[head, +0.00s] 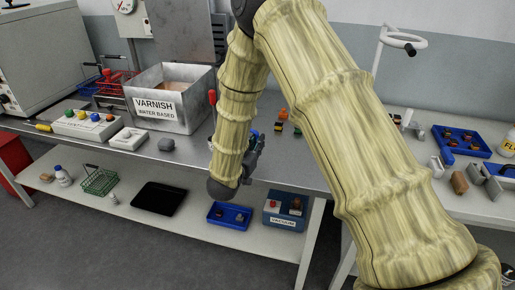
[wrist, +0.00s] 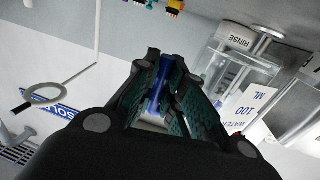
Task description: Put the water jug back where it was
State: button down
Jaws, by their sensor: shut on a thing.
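My gripper (wrist: 158,92) is shut on a narrow blue piece (wrist: 157,88) that shows between its fingers in the wrist view. Only part of this piece shows; whether it belongs to the water jug I cannot tell. In the head view my gripper (head: 252,150) is low in front of the bench's middle, partly hidden by my arm. In the wrist view, right of the fingers, is a clear vessel (wrist: 225,72) with a card (wrist: 247,103) reading WATER and 100 ML. A RINSE label is above it. I cannot make out a jug in the head view.
A metal VARNISH bin (head: 180,112) stands on the bench (head: 187,160), left of my arm. A white ring stand (head: 402,40) and blue trays are at right. The lower shelf (head: 140,180) holds a black tray (head: 159,198), a blue tray (head: 229,216) and a blue box (head: 286,208).

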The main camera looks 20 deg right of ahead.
jog(key=shift+w+d, duration=0.35)
jog(key=shift+w, duration=0.25)
jog(key=shift+f+p, duration=0.4)
jog(key=shift+f, duration=1.35)
jog(key=shift+f, duration=0.15)
jog(key=c, duration=1.5)
grip_release()
jog(key=shift+r, duration=0.2)
jog(key=b+v, duration=0.2)
jog(key=v, duration=1)
